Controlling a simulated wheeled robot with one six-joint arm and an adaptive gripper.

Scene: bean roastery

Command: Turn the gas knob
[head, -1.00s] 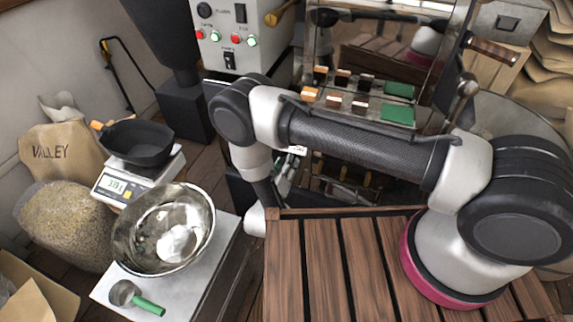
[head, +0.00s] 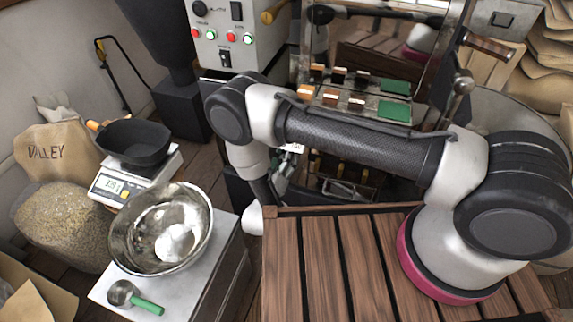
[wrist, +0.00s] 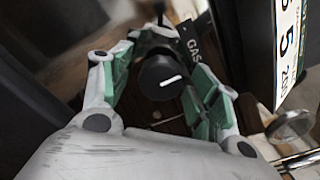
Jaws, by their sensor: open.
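In the wrist view, the gas knob (wrist: 160,76) is a round black dial with a short white pointer line, pointing right and slightly up. A black label (wrist: 193,45) reading "GAS" sits just to its right. My gripper (wrist: 158,68) is open, with its green-padded fingers on either side of the knob. I cannot tell whether either pad touches it.
A black panel edge and a white numbered scale (wrist: 289,45) stand close at the wrist view's right. In the head view, a steel bowl (head: 205,240), a green-handled scoop (head: 147,307) and a scale (head: 112,187) bearing a black pan (head: 135,142) stand at left.

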